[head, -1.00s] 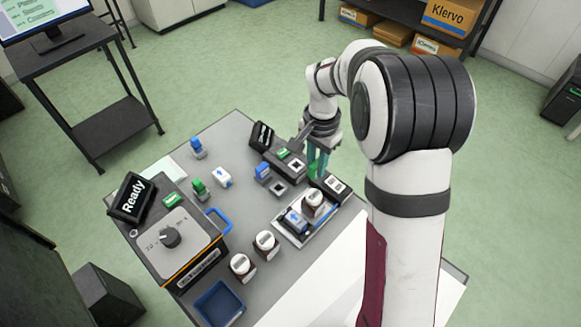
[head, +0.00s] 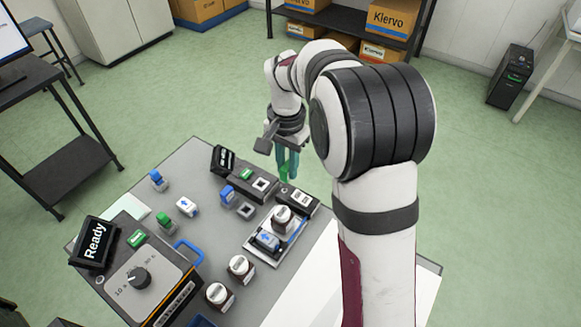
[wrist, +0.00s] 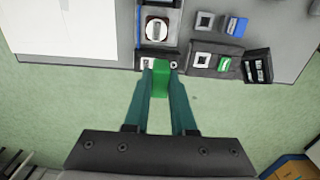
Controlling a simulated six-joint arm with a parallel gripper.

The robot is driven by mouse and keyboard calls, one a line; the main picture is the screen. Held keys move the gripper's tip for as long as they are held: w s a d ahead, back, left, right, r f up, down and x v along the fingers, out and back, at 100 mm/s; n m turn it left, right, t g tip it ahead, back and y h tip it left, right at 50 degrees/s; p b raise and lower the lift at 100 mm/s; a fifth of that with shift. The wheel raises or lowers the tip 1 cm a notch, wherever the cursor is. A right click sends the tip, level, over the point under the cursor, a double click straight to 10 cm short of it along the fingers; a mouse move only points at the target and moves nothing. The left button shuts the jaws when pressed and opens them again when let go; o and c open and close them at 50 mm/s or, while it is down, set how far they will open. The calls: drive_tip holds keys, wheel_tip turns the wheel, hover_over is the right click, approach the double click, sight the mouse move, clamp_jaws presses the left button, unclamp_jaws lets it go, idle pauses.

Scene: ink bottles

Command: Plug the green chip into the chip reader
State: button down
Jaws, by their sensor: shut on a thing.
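My gripper (head: 286,168) is shut on the green chip (wrist: 162,85), a block held between its teal fingertips. In the head view it hangs near the table's far right edge, right of the chip reader. The chip reader (head: 236,187) is a dark unit with a tilted black screen, a green panel and a pale square socket (head: 261,184); the socket looks empty. In the wrist view the reader (wrist: 207,70) lies ahead and right of the chip, apart from it.
A tray (head: 262,253) holds a bottle and a blue item. A blue chip (head: 228,193) stands by a square pad (head: 245,210). The "Ready" machine (head: 150,275) and two bottles are nearer.

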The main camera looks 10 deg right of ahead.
drive_tip(key=w+a+f, duration=0.2)
drive_tip(key=f, duration=0.1)
drive_tip(key=w+a+f, duration=0.2)
drive_tip(key=w+f, duration=0.1)
drive_tip(key=w+a+f, duration=0.1)
drive_tip(key=w+f, duration=0.2)
drive_tip(key=shift+w+a+f, duration=0.2)
drive_tip(key=shift+a, duration=0.2)
drive_tip(key=shift+f, duration=0.6)
drive_tip(key=shift+f, duration=0.7)
idle(0.7)
drive_tip(key=shift+c, duration=1.3)
unclamp_jaws()
wheel_tip(320, 180, up, 7)
idle(0.3)
